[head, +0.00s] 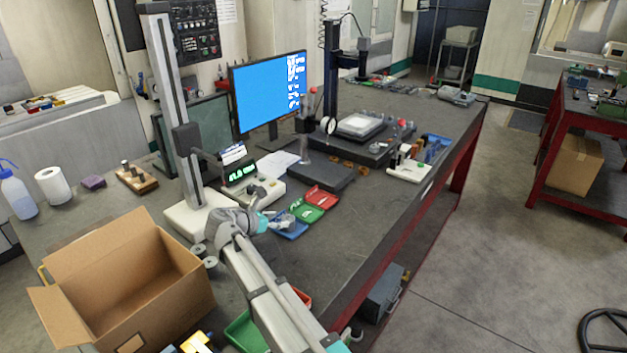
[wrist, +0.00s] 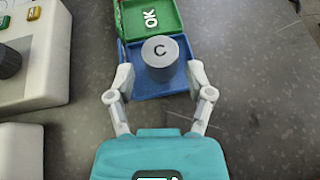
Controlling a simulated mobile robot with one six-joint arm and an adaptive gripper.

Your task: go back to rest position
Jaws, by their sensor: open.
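My gripper (wrist: 160,85) is open in the wrist view, with one finger on each side of a grey cylinder (wrist: 160,60) marked "C". Small gaps seem to show between the fingers and the cylinder; contact is hard to judge. The cylinder stands upright in a blue tray (wrist: 181,82). In the head view, my gripper (head: 283,218) is low over the table (head: 372,220) at the blue tray (head: 292,232), and the cylinder is hard to make out there.
A green "OK" tray (head: 307,213) and a red tray (head: 321,195) adjoin behind. A gauge stand (head: 181,140) rises left of my gripper. An open cardboard box (head: 150,290) sits front left. The tabletop right of the trays is clear.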

